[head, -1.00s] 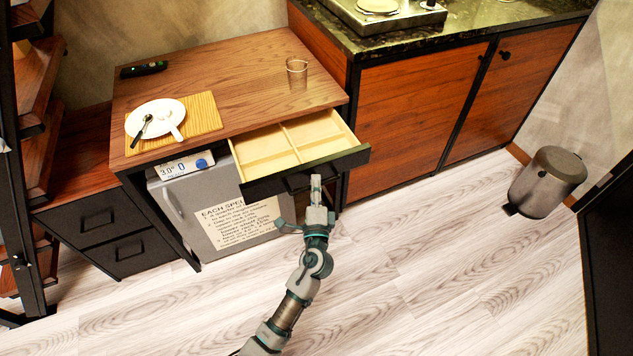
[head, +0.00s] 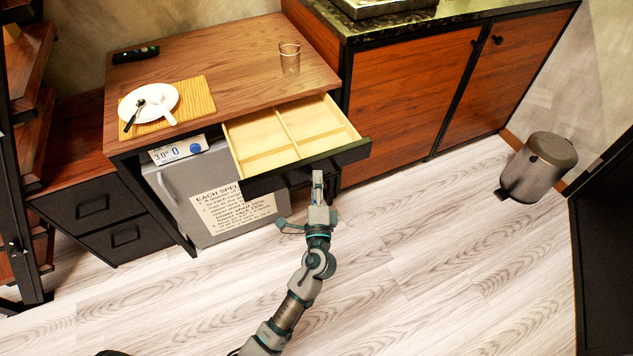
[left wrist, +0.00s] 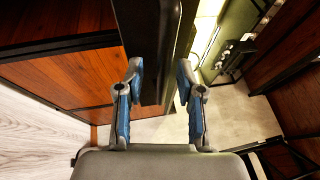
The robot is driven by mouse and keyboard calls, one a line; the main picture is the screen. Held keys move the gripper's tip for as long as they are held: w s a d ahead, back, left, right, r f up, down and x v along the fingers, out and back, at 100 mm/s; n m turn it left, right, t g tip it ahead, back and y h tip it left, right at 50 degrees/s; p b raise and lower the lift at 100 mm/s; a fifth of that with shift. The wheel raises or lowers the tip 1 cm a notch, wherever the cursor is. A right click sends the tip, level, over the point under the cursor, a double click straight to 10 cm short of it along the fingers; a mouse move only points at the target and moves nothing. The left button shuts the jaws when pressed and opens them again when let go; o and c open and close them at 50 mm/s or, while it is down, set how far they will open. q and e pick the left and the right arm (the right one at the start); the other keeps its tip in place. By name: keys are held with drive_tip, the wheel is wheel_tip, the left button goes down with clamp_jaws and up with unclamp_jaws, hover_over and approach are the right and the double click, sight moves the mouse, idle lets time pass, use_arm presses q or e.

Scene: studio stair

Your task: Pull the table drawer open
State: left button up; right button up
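The wooden table (head: 215,60) has its drawer (head: 290,135) pulled well out, showing a pale, divided, empty inside. The drawer's black front (head: 340,157) carries a dark handle (head: 298,180). My left gripper (head: 317,188) is at the handle, just below the front. The exact contact is partly hidden. My right gripper is not in view.
A plate (head: 148,104) with cutlery lies on a mat (head: 199,103); a glass (head: 289,58) stands near the table's right side. A grey mini fridge (head: 195,200) is below. Cabinets (head: 410,95) adjoin at right, with a bin (head: 537,167) beyond. The floor in front is clear.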

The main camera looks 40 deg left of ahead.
use_arm(q)
drive_tip(key=v, duration=1.1)
drive_tip(key=shift+s+f, duration=0.2)
drive_tip(key=shift+s, duration=0.05)
drive_tip(key=shift+a, duration=0.1)
